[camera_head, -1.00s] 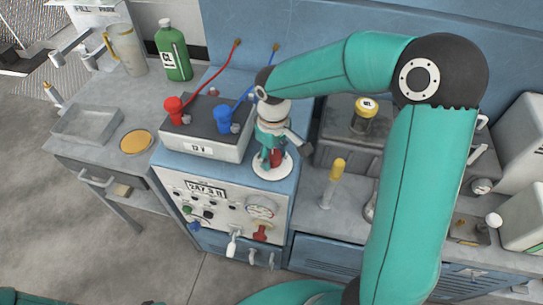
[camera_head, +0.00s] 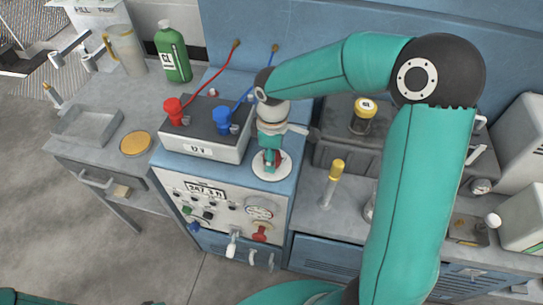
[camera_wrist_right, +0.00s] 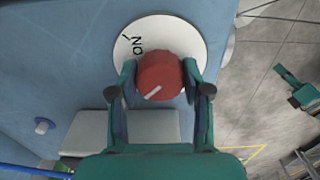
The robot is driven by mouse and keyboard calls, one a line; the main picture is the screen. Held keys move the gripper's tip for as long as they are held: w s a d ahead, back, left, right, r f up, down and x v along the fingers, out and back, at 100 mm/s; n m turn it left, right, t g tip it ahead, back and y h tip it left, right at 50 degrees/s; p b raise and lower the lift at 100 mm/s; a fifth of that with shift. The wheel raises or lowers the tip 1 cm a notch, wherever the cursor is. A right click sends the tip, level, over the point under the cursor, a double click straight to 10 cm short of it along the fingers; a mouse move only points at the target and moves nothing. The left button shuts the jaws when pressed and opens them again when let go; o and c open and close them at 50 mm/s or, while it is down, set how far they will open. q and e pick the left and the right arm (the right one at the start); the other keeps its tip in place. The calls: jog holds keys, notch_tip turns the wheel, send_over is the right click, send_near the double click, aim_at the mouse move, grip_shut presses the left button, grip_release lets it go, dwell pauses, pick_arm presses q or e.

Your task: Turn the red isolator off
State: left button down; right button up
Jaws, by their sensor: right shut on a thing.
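The red isolator (camera_head: 277,156) is a round red knob on a white disc (camera_head: 286,167), on top of the blue cabinet. In the right wrist view the red knob (camera_wrist_right: 160,72) has a short white line towards its lower left edge. The word ON and a tick are printed on the disc (camera_wrist_right: 185,34), at upper left; the line does not point at the tick. My right gripper (camera_wrist_right: 160,82) is shut on the knob, one finger on each side. The right gripper (camera_head: 271,155) partly hides the knob in the head view. My left gripper is not in view.
A grey battery box (camera_head: 203,148) with red and blue clamps stands just left of the isolator. The cabinet front has gauges, a red lever (camera_head: 260,233) and a white-handled tap (camera_head: 232,246). A yellow-topped cylinder (camera_head: 333,182) stands to the right. A green bottle (camera_head: 173,55) stands at back left.

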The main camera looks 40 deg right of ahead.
jog(key=shift+w+r, duration=0.15)
jog(key=shift+w, duration=0.05)
jog(key=o, duration=1.2)
jog(key=shift+a, duration=0.1)
jog(key=shift+c, duration=0.2)
jog(key=shift+s, duration=0.1)
notch_tip(320, 180, up, 12)
